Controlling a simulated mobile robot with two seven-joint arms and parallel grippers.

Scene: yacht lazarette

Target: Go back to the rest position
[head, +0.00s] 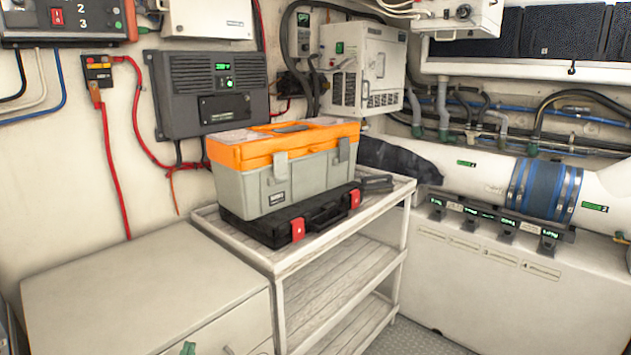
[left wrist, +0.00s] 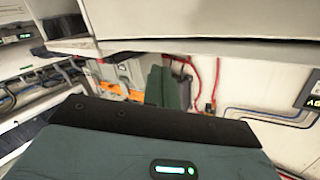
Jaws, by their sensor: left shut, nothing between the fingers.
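My left gripper shows only as a small green tip (head: 188,349) at the bottom edge of the head view, in front of the white locker. In the left wrist view its dark green fingers (left wrist: 166,88) stand close together beyond the dark housing. They are shut, with nothing held. The rest of the left arm is out of the head view. My right gripper is not in view.
A grey and orange toolbox (head: 285,168) sits on a flat black case (head: 285,222) on a white shelf cart (head: 345,245). A white locker (head: 120,290) stands left of it. Dark grey floor (head: 420,340) shows at the lower right.

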